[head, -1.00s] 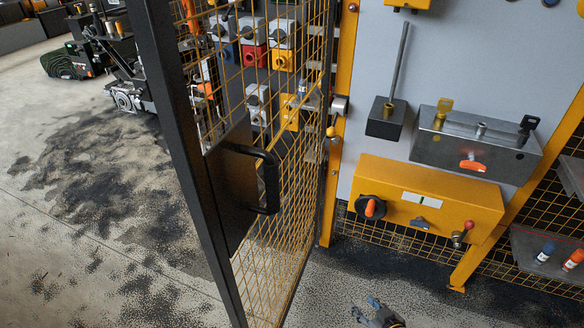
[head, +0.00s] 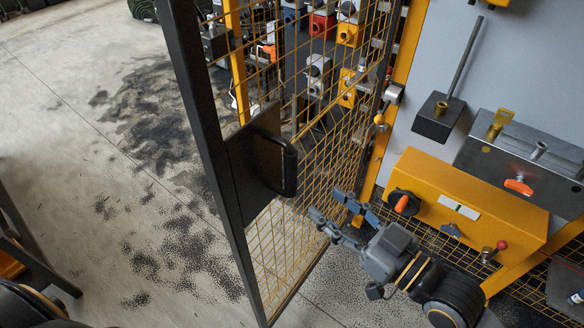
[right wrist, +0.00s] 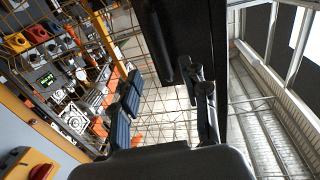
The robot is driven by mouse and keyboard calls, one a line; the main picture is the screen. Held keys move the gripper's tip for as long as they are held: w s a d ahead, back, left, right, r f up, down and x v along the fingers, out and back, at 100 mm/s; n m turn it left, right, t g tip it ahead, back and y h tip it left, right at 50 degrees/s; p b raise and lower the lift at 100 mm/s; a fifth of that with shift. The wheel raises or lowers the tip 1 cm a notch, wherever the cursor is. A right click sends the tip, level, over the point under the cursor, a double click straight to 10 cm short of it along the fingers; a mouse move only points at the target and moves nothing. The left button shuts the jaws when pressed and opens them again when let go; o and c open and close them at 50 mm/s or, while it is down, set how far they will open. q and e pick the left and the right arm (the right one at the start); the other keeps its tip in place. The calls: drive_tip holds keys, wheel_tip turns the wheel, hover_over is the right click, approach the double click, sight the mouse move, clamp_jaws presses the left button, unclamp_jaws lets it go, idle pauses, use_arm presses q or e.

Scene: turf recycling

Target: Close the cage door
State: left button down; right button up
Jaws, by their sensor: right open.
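The cage door (head: 205,150) is a yellow wire mesh panel in a dark frame. It stands ajar, swung out towards me from the yellow post at its right. A black handle (head: 290,170) on a dark plate sits on the near, free edge. My right gripper (head: 326,204) is open and empty, to the right of and a little below the handle, on the mesh side. It looks apart from the door. In the right wrist view, its open fingers (right wrist: 162,92) are spread before the mesh, with a dark upright part close by. My left gripper is not in view.
Right of the door, a grey panel carries a yellow control box (head: 465,205) with knobs, close to my right arm. A grey box (head: 525,160) and a lever block (head: 438,117) are above it. The stained floor (head: 120,200) left of the door is largely clear.

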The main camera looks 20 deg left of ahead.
sight(295, 178)
drive_tip(key=p+x, duration=0.2)
drive_tip(key=x, duration=0.7)
drive_tip(key=shift+w+a, duration=0.2)
drive_tip(key=shift+w+a+p, duration=0.35)
drive_tip(key=shift+a, duration=0.2)
drive_tip(key=shift+c, duration=0.7)
drive_tip(key=shift+f, duration=0.1)
clamp_jaws()
